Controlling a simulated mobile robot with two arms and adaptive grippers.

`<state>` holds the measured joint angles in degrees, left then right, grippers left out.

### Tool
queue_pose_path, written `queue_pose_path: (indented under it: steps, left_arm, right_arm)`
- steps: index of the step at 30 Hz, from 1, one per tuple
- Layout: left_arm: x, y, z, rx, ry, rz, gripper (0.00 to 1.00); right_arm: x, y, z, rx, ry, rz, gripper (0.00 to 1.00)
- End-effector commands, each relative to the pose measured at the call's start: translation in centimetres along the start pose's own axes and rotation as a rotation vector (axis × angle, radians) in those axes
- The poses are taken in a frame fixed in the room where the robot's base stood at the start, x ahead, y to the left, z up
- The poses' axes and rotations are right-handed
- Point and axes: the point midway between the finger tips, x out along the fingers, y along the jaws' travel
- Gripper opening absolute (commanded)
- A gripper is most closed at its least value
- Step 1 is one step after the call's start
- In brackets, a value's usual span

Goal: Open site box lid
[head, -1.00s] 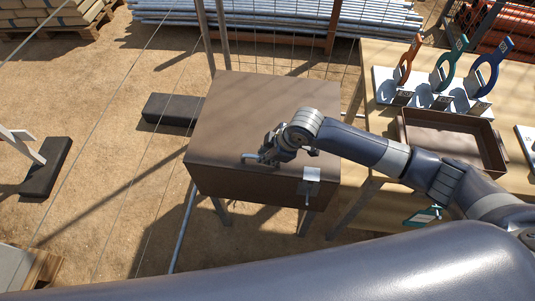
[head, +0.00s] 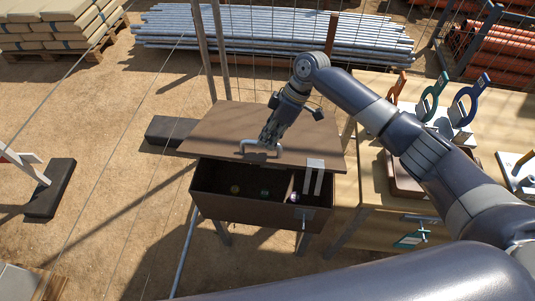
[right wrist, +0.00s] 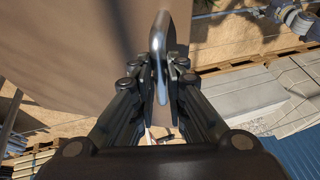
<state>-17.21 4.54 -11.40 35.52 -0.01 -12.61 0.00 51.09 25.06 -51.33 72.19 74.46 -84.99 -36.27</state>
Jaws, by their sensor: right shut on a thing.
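The brown site box (head: 240,211) stands on legs left of the table. Its lid (head: 225,130) is raised at the front edge and tilted, and the dark inside shows below it. A metal hasp strap (head: 314,175) hangs from the lid's front right. My right gripper (head: 267,142) is at the lid's front edge, shut on the metal lid handle (head: 250,148). In the right wrist view the handle (right wrist: 160,40) runs between the two fingers (right wrist: 163,85). Several small coloured round things (head: 264,192) lie inside the box, too small to name. My left gripper is not in view.
A wooden table (head: 350,195) at the right holds a brown tray (head: 398,178) and stands with orange, teal and blue rings (head: 467,100). A latch with a pin (head: 303,215) is on the box front. Wire fencing and pipes (head: 270,32) are behind. Sandy ground lies left.

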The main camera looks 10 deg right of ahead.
Motion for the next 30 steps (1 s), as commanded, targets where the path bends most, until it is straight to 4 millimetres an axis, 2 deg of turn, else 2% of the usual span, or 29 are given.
queue_pose_path:
  steps: [1,3,12,21,30]
  left_arm:
    - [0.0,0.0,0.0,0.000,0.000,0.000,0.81]
    - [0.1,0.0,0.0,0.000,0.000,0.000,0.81]
    - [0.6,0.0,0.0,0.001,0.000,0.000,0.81]
    - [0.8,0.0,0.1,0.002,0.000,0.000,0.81]
    - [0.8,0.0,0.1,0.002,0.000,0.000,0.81]
  right_arm:
    - [-1.3,0.6,-0.8,0.009,0.010,-0.017,0.00]
    - [-2.4,1.1,-1.3,0.022,0.010,-0.048,0.00]
    - [-5.9,3.0,-2.6,0.030,0.009,-0.068,0.00]
    - [-7.2,3.9,-3.1,0.030,0.007,-0.067,0.00]
    - [-7.3,4.0,-3.1,0.030,0.006,-0.065,0.00]
